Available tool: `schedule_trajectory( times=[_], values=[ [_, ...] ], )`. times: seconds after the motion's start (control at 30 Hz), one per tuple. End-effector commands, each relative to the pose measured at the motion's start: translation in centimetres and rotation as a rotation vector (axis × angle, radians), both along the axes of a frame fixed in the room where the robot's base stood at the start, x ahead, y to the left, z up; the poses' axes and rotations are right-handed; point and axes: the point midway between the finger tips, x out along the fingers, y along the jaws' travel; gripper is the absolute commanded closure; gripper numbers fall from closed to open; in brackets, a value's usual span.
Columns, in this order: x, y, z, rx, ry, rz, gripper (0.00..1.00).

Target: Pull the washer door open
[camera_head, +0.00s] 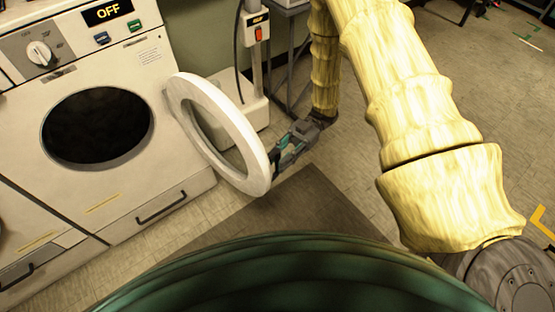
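The washer (123,184) stands at the left, a white front-loader with a dial and a display reading "OFF". Its round dark opening (97,125) is uncovered. The washer door (246,139), a white ring with a clear middle, stands swung out to the right of the opening, well away from the washer front. My gripper (277,160) is at the door's right outer rim, on the side away from the washer. Its fingers are small and partly hidden by the rim, so I cannot tell whether they are closed on it.
Behind the door stands a white post and base (254,105) with a red switch. A dark mat (305,205) lies on the floor before the washer. A second machine (30,250) adjoins at the lower left. Open floor (480,75) extends right, with yellow tape (541,222) at the edge.

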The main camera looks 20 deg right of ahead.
Motion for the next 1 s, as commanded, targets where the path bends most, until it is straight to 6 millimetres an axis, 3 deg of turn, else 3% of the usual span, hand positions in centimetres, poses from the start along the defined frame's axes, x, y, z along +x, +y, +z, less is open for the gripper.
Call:
schedule_trajectory(
  times=[0.5,0.7,1.0],
  values=[
    [4.3,-7.6,-0.1,-0.001,0.0,0.0,0.75],
    [5.0,-8.9,-0.1,0.0,0.001,0.0,0.75],
    [5.2,-9.1,0.0,0.0,0.001,0.0,0.75]
  ],
)
